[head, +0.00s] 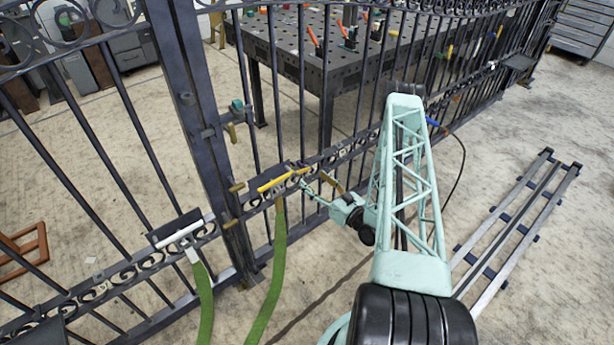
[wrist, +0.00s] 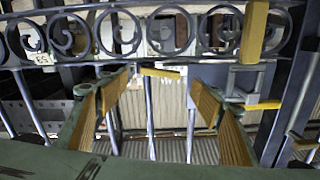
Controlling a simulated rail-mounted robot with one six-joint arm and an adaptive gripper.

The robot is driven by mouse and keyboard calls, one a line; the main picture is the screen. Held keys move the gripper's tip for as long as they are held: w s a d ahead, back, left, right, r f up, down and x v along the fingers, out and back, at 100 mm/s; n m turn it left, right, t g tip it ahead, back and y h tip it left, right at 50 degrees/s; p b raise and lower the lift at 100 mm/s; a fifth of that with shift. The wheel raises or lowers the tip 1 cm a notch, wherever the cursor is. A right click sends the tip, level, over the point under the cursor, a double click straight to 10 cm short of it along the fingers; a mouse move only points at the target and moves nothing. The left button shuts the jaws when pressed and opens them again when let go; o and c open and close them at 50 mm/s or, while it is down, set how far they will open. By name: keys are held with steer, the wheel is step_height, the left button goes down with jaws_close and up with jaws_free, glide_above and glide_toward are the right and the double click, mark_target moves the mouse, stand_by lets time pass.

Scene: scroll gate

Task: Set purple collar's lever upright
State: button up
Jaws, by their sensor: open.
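No collar reads clearly as purple in either view, so I cannot tell which lever belongs to it. In the head view my gripper (head: 314,187) is at the gate's scroll band, close to a yellow lever (head: 283,180) lying nearly level. In the wrist view my open gripper (wrist: 163,82) has its tan-padded fingers apart. A short yellow bar (wrist: 160,72) shows ahead between the fingertips; nothing is visibly held. An upright yellow lever (wrist: 253,33) stands above the right finger, and another yellow piece (wrist: 262,105) lies level to the right of it.
The dark iron gate (head: 185,110) with scrollwork spans the view. Green straps (head: 278,260) hang from it; a white handle (head: 180,233) is at left. Behind stands a perforated table (head: 285,50) with tools. A metal rail frame (head: 515,225) lies on the floor at right.

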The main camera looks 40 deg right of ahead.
mark_target(304, 172)
steer(key=shift+w+d+b, duration=0.15)
steer(key=shift+w+b, duration=0.35)
steer(key=shift+w, duration=2.05)
steer(key=shift+c, duration=0.7)
steer(key=c, duration=1)
